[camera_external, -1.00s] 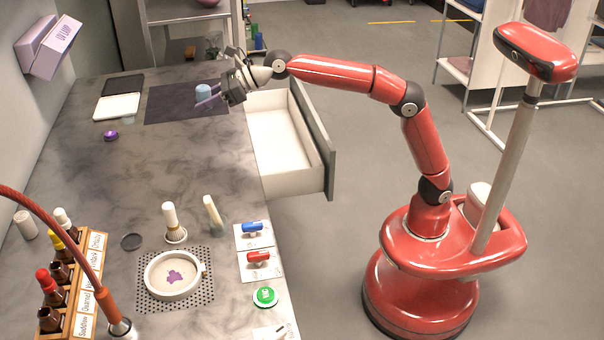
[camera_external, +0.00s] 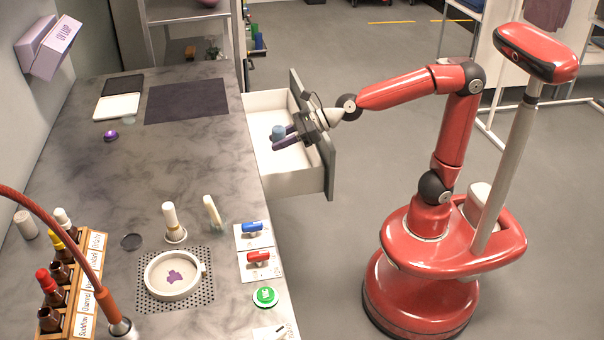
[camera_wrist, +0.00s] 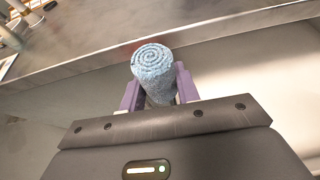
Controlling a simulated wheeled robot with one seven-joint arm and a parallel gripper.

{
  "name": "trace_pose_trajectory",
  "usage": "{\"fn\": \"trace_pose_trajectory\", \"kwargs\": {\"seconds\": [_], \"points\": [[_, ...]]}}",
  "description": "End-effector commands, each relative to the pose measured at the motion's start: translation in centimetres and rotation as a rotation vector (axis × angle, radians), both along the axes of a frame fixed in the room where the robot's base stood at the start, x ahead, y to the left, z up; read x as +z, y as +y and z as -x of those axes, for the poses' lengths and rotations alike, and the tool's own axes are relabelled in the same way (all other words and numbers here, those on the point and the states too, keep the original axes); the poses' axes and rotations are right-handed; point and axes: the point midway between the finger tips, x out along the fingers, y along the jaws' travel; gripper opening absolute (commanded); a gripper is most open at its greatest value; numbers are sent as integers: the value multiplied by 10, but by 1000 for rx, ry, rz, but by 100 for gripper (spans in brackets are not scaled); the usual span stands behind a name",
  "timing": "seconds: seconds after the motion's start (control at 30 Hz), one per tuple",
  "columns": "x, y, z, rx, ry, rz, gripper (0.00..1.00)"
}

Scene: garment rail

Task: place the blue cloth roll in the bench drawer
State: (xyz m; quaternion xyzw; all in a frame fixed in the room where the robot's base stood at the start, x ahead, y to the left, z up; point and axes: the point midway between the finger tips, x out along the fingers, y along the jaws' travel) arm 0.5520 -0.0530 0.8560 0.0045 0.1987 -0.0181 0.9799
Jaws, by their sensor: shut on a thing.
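The blue cloth roll (camera_external: 278,132) is held between the purple fingers of my gripper (camera_external: 285,139), over the open bench drawer (camera_external: 267,187). In the wrist view the roll (camera_wrist: 154,70) shows its spiral end toward the camera, with the purple fingers (camera_wrist: 157,88) closed on either side of it. The drawer is pulled out from the right side of the bench; its white inside looks empty where I can see it. I cannot tell how high the roll is above the drawer floor.
The drawer's grey front panel (camera_external: 322,150) stands close to my wrist. The bench top (camera_external: 165,165) holds a dark mat (camera_external: 187,101), a white tray (camera_external: 116,107), a round dish (camera_external: 173,276) and a bottle rack (camera_external: 75,285). A uv lamp (camera_external: 48,47) is on the wall.

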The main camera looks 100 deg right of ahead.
Motion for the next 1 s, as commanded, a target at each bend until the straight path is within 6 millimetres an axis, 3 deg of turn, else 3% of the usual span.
{"fn": "trace_pose_trajectory", "kwargs": {"seconds": [0.03, 0.13, 0.3, 0.4, 0.5, 0.7, 1.0], "points": [[-26, 9, -9, -13, 17, 2, 7], [-76, 29, -24, -49, 28, 0, 7], [-155, 60, -30, -97, 27, -7, 7], [-192, 75, -26, -113, 20, -14, 7], [-219, 66, -21, -170, 14, -11, 7], [-255, 57, -8, -239, 1, -2, 7], [-267, 53, -2, -265, -8, 2, 7]]}}
